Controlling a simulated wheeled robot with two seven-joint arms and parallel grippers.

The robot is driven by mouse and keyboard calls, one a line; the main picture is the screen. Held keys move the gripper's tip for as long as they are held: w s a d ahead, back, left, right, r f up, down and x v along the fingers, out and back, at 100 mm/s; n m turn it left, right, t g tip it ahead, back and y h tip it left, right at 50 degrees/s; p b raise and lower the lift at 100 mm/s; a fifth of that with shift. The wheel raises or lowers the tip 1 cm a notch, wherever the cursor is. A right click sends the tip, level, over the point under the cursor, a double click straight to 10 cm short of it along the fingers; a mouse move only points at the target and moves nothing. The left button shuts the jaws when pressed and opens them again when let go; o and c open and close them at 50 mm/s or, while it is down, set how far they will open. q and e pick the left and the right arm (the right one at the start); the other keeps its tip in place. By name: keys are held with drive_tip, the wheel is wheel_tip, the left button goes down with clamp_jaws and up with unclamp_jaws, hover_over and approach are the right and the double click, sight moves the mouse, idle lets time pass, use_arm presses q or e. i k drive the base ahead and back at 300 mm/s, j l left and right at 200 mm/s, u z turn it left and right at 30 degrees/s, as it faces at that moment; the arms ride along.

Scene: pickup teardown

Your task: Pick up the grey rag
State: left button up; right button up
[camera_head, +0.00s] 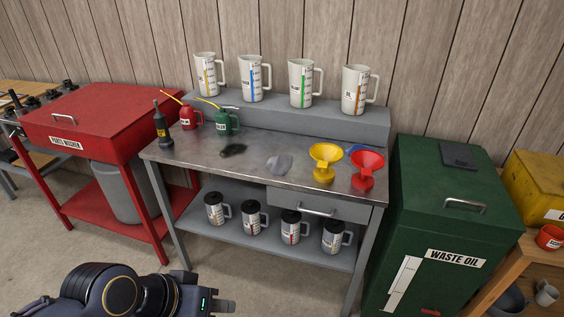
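A light grey rag (279,165) lies crumpled on the metal workbench top (200,165), left of the yellow funnel. A darker cloth or patch (233,150) lies to its left, and a dark grey flat cloth or pad (457,155) lies on the green waste oil bin. My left gripper (222,304) is at the bottom of the view, in front of the bench and lower left of the grey rag, well apart from it. Its fingers are partly cut off by the frame edge, so its opening is unclear. My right gripper is out of view.
A yellow funnel (325,160) and red funnel (367,168) stand right of the rag, with something blue (360,149) behind. Red (190,118) and green (226,122) oil cans stand at back left. The green waste oil bin (440,220) flanks the bench; the red parts washer (90,120) is left.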

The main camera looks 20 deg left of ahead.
sight(280, 166)
drive_tip(key=i+l, duration=0.1)
drive_tip(key=i, duration=0.35)
drive_tip(key=i+u, duration=0.1)
drive_tip(key=i, duration=0.35)
drive_tip(key=i+l, duration=0.2)
drive_tip(key=i, duration=0.25)
